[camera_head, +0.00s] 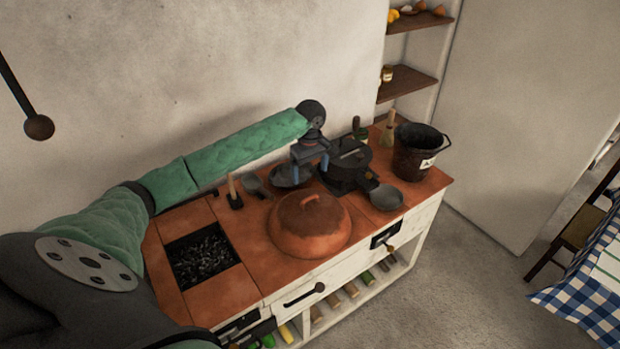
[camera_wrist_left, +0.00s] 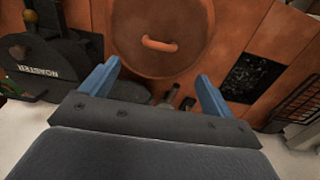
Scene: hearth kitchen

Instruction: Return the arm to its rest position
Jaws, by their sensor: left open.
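My left arm, in a green quilted sleeve, reaches in from the left over the counter in the head view. My left gripper (camera_head: 310,166) has two blue fingers and hangs over the back of the counter, behind the copper lid. In the left wrist view the gripper (camera_wrist_left: 158,88) shows its fingers wide apart with nothing between them. The round copper lid (camera_head: 310,226) with a loop handle lies in front of it, and it also shows in the left wrist view (camera_wrist_left: 160,22). My right gripper is not in view.
The terracotta-topped counter (camera_head: 225,292) holds a charcoal pit (camera_head: 203,256), a black roaster (camera_head: 350,158), a grey bowl (camera_head: 386,198) and a dark bucket (camera_head: 418,152). A wall stands close behind. Shelves (camera_head: 408,83) are at the back right. A checkered table (camera_head: 585,290) stands right, beyond open floor.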

